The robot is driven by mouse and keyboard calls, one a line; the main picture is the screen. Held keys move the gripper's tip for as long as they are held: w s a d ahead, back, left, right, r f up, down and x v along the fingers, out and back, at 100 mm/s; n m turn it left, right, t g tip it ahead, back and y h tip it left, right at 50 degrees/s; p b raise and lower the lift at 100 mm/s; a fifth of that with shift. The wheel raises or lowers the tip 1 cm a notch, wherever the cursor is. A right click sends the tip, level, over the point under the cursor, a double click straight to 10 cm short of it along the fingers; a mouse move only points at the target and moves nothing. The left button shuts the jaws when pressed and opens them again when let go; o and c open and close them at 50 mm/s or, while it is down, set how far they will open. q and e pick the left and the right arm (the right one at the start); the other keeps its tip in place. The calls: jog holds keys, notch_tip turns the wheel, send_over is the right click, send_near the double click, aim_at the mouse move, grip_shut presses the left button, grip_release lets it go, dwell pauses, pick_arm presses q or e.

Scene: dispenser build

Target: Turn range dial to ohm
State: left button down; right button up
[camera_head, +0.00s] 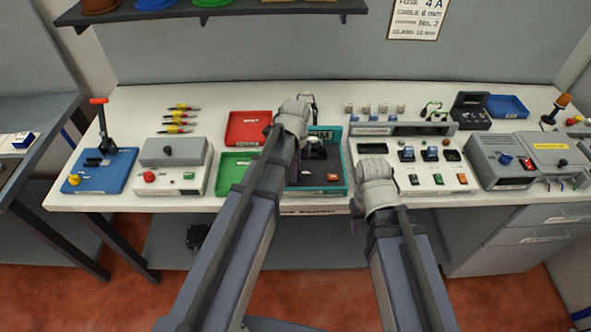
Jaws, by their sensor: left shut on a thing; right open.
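The teal-edged meter (333,187) with a dark face lies on the bench at the middle, with a label ending in "M" at its back edge. My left arm crosses in front of its left part. My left gripper (314,152) is over the upper part of the meter face, shut on what appears to be the range dial. The dial itself is hidden by the gripper, so its pointer and setting cannot be read. My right gripper (355,212) is open, low at the bench's front edge, right of the meter, and mostly hidden by its wrist.
A red tray (248,128) and a green tray (233,170) lie left of the meter. A white switch panel (432,178) stands close on its right. A grey box unit (505,160) is further right.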

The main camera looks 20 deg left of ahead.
pick_arm(q)
jog(key=shift+c, duration=2.2)
grip_release()
jog(key=shift+r, duration=0.15)
notch_tip(320, 180, up, 8)
jog(key=p, duration=0.8)
jog(key=shift+f, duration=0.2)
jog(key=shift+s+f, duration=0.1)
jog(key=s+d+f+n+b, duration=0.1)
jog(key=s+d+n+b, duration=0.1)
jog(key=s+d+n, duration=0.3)
jog(key=s+d+f+n+y+b, duration=0.1)
jog(key=s+d+f+n+b, duration=0.1)
jog(key=s+d+n, duration=0.3)
jog(key=s+n, duration=0.4)
jog(key=shift+s+d+f, duration=0.25)
jog(key=shift+s+f, duration=0.05)
jog(key=shift+s, duration=0.05)
